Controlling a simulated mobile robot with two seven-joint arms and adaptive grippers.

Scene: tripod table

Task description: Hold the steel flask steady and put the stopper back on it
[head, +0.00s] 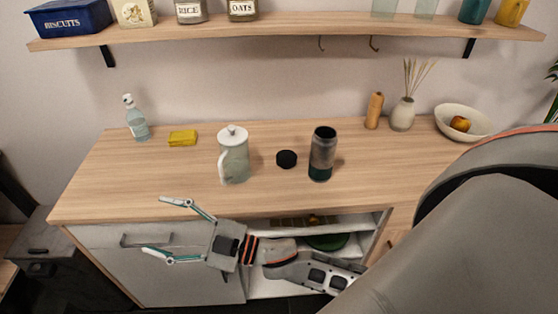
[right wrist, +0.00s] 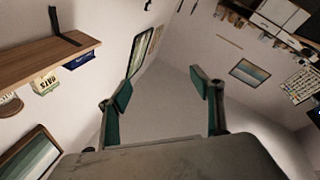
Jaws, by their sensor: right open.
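The steel flask (head: 322,150) stands upright on the wooden counter. It is grey with a dark green base and a dark, uncovered mouth. The black round stopper (head: 286,159) lies on the counter just left of the flask, apart from it. My right gripper (head: 157,226) is open and empty in front of the counter's front edge, left of and nearer than the flask, its fingers pointing left. In the right wrist view its two fingers (right wrist: 164,100) are spread with nothing between them; flask and stopper do not show there. My left gripper is not in view.
A white-lidded jug (head: 234,160) stands left of the stopper. A spray bottle (head: 137,120) and yellow sponge (head: 183,138) are at the back left. A wooden mill (head: 374,110), reed vase (head: 402,114) and fruit bowl (head: 447,118) stand behind right. A shelf (head: 290,26) runs above.

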